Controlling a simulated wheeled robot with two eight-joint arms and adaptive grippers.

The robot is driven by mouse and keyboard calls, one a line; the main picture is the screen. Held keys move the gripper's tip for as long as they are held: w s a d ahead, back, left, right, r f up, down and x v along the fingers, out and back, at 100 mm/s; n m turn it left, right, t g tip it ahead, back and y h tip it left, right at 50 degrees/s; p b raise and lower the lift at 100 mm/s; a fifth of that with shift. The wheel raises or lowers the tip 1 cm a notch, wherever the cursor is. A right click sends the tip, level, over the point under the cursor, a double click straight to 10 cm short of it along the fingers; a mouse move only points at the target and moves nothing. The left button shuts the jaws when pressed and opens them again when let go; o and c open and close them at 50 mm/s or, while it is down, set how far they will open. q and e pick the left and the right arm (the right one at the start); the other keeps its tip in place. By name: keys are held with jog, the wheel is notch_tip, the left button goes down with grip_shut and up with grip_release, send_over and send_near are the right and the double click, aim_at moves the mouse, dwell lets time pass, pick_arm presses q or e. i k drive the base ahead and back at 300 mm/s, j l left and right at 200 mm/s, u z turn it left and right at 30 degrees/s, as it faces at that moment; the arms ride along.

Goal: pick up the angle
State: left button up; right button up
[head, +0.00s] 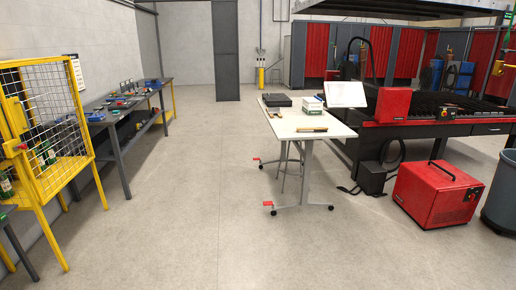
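A white-topped wheeled table (300,122) stands ahead, a little right of centre. On its left edge lies a small brown and dark tool (272,113) that may be the angle; it is too small to tell. A thin dark and tan bar-like item (312,129) lies near the table's front edge, and it could also be the angle. A dark flat case (277,100) and a white-green box (313,104) are at the back of the table. Neither of my grippers is in view.
A grey workbench (114,120) with several small items and a yellow mesh cage (44,125) line the left wall. A cutting machine (440,112), red unit (437,193) and grey bin (500,205) stand right. The floor (190,200) between is clear.

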aim_at(272, 111)
jog(key=i+u, duration=0.1)
jog(key=i, duration=2.3)
jog(key=i+j+z, duration=0.15)
jog(key=i, duration=0.45)
jog(key=i+j+z, duration=0.15)
jog(key=i, duration=0.5)
jog(key=k+z, duration=0.4)
jog(key=k+l+z, duration=0.15)
jog(key=z, duration=0.25)
jog(key=i+j+z, duration=0.15)
jog(key=j+z, duration=0.15)
jog(key=i+j+z, duration=0.25)
jog(key=j+z, duration=0.55)
jog(key=j, duration=0.15)
jog(key=i+j, duration=0.1)
jog(key=j, duration=0.5)
jog(key=i+j, duration=0.1)
jog(key=j, duration=0.45)
jog(key=i+j, duration=0.1)
jog(key=j, duration=1.05)
jog(key=i+j, duration=0.15)
jog(key=j, duration=0.45)
jog(key=i+j, duration=0.1)
jog(key=j, duration=0.5)
